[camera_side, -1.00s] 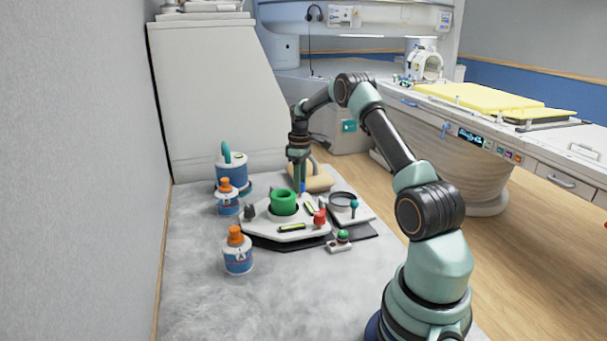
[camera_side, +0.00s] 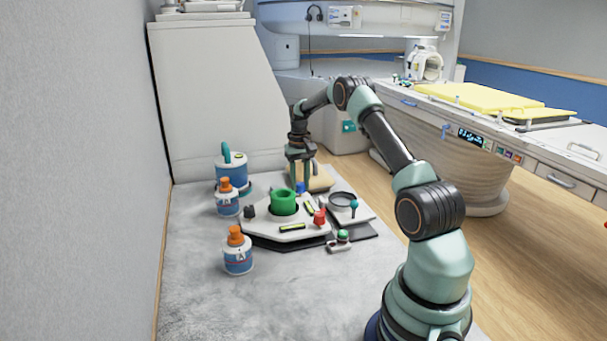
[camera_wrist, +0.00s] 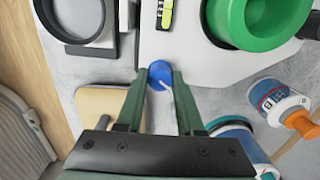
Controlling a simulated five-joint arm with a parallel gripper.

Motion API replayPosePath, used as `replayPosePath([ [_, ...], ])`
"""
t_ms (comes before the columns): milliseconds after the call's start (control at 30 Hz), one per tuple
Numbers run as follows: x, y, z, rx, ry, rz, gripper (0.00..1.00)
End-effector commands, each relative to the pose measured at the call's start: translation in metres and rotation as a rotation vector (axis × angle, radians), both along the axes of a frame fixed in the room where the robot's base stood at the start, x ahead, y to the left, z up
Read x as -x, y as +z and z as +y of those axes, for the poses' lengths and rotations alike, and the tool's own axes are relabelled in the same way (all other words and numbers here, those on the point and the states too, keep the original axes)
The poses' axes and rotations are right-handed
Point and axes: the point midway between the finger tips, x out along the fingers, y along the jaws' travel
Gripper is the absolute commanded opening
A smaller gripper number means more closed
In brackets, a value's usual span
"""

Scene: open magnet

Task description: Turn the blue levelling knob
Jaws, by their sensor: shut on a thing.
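The blue levelling knob (camera_side: 300,187) stands at the far edge of the white plate (camera_side: 262,222), behind the green ring (camera_side: 284,202). My gripper (camera_side: 300,176) points down over the knob. In the wrist view the blue knob (camera_wrist: 160,74) lies between the fingertips of my gripper (camera_wrist: 161,80), which are closed on its sides. A pale mark shows on the knob's top. In the side view the fingers hide part of the knob.
A red knob (camera_side: 319,217) and a dark knob (camera_side: 249,211) stand on the same plate. Orange-capped bottles (camera_side: 238,252) stand to the left. The front of the grey table (camera_side: 230,310) is clear.

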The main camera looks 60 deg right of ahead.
Motion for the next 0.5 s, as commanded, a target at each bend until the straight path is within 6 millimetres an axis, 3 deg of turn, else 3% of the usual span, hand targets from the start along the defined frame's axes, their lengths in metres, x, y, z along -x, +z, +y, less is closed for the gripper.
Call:
replayPosePath([
  [500, -0.0005, 0.0002, 0.0009, -0.001, -0.093, 0.004, 0.0],
])
